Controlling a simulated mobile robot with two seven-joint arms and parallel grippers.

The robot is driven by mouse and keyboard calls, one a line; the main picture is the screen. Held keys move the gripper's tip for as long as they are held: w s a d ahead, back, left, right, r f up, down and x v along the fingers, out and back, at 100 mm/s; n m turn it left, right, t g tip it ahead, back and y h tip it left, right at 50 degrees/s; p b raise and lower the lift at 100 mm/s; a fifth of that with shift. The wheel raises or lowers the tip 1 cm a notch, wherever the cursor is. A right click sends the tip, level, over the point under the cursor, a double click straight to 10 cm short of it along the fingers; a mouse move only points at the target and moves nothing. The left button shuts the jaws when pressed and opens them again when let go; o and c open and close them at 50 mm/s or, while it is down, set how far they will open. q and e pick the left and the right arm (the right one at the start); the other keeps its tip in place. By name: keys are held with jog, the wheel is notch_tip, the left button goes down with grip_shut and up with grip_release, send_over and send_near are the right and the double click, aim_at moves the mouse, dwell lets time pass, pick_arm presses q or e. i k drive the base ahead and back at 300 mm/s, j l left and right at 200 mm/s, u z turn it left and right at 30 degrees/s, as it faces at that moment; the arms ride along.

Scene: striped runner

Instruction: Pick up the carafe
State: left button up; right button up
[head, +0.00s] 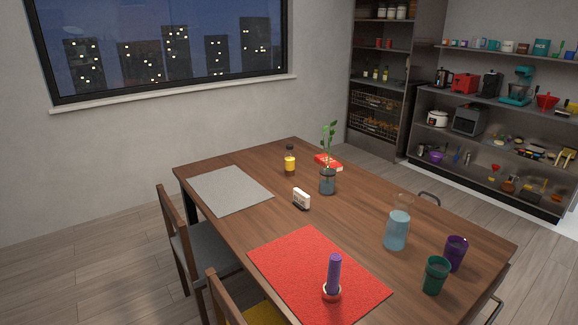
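The carafe (397,231) is a clear glass vessel with pale blue liquid in its lower part and a narrower neck on top. It stands upright on the right half of the brown wooden table (241,219). A purple cup (455,254) and a green cup (435,275) stand apart from it, to its right and nearer. Neither of my grippers shows in the head view.
A red placemat (290,262) bears a purple candle (334,272) in a holder. A grey placemat (230,190), a yellow bottle (290,160), a plant in a vase (328,180), a red box (328,162) and a small white holder (301,199) stand farther back. Chairs line the left side.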

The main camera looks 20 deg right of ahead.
aim_at(396, 229)
jog(key=z, duration=1.25)
